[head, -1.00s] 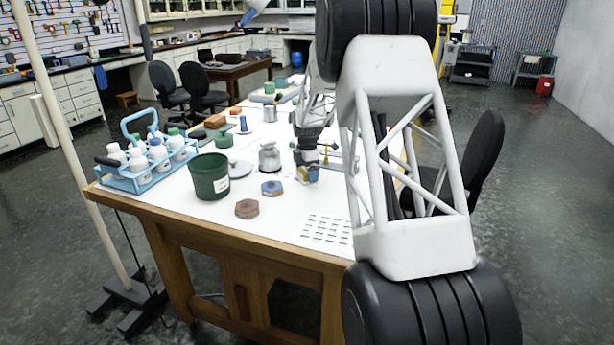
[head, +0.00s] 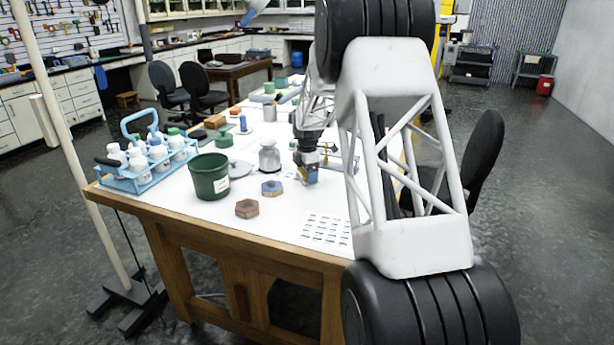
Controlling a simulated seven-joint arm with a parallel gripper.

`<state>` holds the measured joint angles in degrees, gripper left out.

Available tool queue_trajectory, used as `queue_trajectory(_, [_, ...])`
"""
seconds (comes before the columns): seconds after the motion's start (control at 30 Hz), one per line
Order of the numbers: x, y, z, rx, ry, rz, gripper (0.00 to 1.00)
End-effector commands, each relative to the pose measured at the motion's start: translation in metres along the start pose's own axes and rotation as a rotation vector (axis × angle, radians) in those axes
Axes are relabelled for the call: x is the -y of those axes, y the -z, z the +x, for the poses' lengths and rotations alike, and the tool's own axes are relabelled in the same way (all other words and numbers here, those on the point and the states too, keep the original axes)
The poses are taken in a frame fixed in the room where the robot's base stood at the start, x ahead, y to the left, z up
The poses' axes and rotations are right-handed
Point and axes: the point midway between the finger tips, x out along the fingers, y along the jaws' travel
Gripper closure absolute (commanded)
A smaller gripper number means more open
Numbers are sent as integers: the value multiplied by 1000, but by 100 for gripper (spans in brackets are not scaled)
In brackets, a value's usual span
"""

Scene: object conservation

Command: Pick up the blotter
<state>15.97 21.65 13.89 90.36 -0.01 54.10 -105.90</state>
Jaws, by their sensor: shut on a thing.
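My gripper (head: 308,168) is over the white tabletop, right of the middle of the bench.
A glass jar (head: 269,157), a blue hexagonal block (head: 271,188) and a brown one (head: 247,208) stand left of my gripper. A green bucket (head: 209,177) and a blue bottle carrier (head: 127,180) are farther left. A printed sheet (head: 326,229) lies near the front edge.

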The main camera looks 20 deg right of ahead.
Motion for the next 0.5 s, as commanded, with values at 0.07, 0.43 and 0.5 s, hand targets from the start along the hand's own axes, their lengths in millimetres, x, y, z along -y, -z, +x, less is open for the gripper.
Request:
queue_trajectory(0.07, [0, 0, 0, 0, 0, 0, 40])
queue_trajectory(0.43, [0, 0, -8, 0, -1, 0, 40])
queue_trajectory(0.5, [0, 0, -14, 0, -2, 0, 40])
